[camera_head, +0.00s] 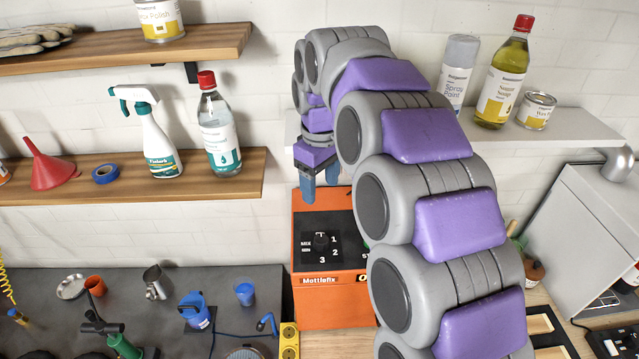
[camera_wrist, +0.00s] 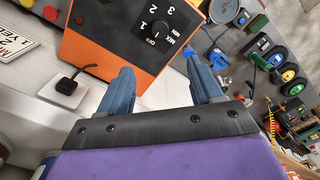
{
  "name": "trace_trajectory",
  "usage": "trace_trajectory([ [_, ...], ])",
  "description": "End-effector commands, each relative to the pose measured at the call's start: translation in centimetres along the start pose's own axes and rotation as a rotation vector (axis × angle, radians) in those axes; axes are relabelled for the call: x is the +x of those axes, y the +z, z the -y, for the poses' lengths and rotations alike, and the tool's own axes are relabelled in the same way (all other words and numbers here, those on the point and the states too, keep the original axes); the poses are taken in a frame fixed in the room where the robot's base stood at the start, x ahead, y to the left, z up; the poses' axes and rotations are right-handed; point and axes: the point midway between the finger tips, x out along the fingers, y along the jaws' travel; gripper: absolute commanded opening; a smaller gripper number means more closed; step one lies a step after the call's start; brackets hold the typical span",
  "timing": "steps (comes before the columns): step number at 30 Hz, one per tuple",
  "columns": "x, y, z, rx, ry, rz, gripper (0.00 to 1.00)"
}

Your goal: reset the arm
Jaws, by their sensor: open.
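My gripper (camera_head: 320,181) is at the end of my raised, curved purple and grey arm, in front of the wall and just above the orange machine. In the wrist view my gripper (camera_wrist: 160,88) shows two blue fingers spread apart with nothing between them. The orange machine (camera_head: 330,310) has a black panel with a dial, and its lower right part is hidden behind my arm. The machine also shows in the wrist view (camera_wrist: 100,62), beyond the fingers.
Wooden shelves (camera_head: 230,190) on the left hold a spray bottle (camera_head: 160,145), a clear bottle (camera_head: 218,135) and a red funnel (camera_head: 48,168). A shelf behind my arm holds a yellow bottle (camera_head: 500,85) and cans. A dark bench (camera_head: 130,290) with cups and tools lies lower left. A grey cabinet (camera_head: 590,225) stands right.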

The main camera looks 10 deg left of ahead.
Motion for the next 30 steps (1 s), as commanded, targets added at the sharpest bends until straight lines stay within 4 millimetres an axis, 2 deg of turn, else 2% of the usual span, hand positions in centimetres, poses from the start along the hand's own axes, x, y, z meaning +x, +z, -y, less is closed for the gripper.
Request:
trace_trajectory([
  [7,0.1,0.1,0.0,0.002,0.0,0.0,0.65],
  [11,0.5,1.4,0.0,0.027,-0.004,0.002,0.65],
  [14,1.3,3.6,0.1,0.073,-0.012,0.01,0.65],
  [20,3.4,9.5,0.8,0.201,-0.025,0.021,0.65],
  [30,8.3,19.1,3.9,0.436,-0.044,0.059,0.65],
])
